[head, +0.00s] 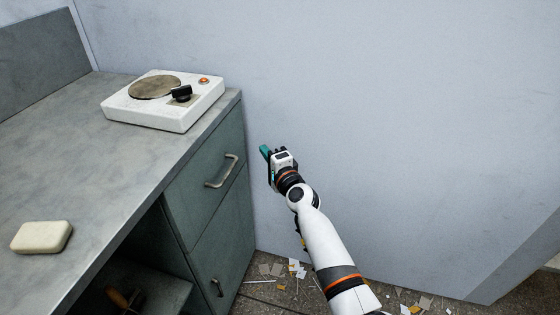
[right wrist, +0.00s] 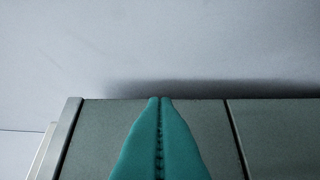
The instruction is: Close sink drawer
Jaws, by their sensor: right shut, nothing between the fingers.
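The grey-green drawer (head: 203,190) sits just below the countertop and has a metal bar handle (head: 222,171). Its front looks about flush with the panel below it; a small gap cannot be ruled out. My right gripper (head: 265,152) is to the right of the drawer's far edge, near the wall. Its teal fingers (right wrist: 160,125) are shut together and empty. In the right wrist view they overlap the drawer front (right wrist: 205,130); I cannot tell if they touch it. The handle is not seen there. My left gripper is not in view.
A white hot plate (head: 155,118) stands on the grey countertop (head: 95,165), and a cream bar (head: 41,237) lies nearer. A lower front (head: 225,245) has a small handle. The pale wall (head: 400,130) is close behind. Scraps (head: 295,268) litter the floor.

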